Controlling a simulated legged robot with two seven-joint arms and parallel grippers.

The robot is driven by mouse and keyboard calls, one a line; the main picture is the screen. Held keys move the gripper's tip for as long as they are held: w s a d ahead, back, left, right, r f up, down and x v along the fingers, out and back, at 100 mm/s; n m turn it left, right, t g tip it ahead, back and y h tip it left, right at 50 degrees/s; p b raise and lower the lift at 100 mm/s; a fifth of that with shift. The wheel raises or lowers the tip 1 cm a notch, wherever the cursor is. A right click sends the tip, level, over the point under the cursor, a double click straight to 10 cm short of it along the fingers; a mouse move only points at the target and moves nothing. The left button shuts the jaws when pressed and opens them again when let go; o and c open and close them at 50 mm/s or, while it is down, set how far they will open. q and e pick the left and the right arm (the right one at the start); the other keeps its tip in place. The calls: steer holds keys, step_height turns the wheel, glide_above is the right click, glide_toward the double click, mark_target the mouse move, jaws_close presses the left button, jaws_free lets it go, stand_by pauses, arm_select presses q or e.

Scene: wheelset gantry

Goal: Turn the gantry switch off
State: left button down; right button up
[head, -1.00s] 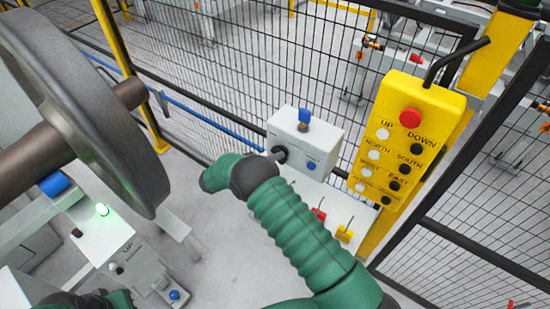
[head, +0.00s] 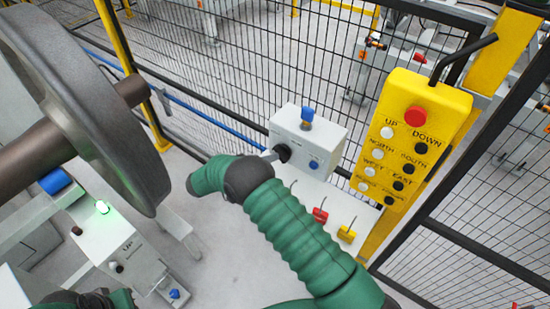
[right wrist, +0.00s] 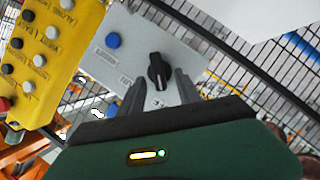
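The switch is a black rotary knob (right wrist: 158,71) on the front of a light grey box (head: 322,136). In the head view the knob (head: 283,152) sits on the box's left part. My right gripper (right wrist: 160,82) is open, with its two dark fingers apart at either side of the knob's lower end. I cannot tell whether they touch it. In the right wrist view the knob's grip bar stands nearly upright. In the head view my right arm hides most of that gripper. Part of my left arm shows at the bottom left; its gripper is out of view.
The box has a blue button (head: 314,165) and a blue-topped part (head: 307,115). A yellow pendant (head: 418,130) with a red button hangs right of it. Red (head: 321,215) and yellow (head: 346,234) padlock-like tags are below. A mesh fence stands behind; a large wheel (head: 85,110) is left.

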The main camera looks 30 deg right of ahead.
steer(key=b+v, duration=0.2)
steer(key=v, duration=1)
steer(key=shift+a, duration=0.45)
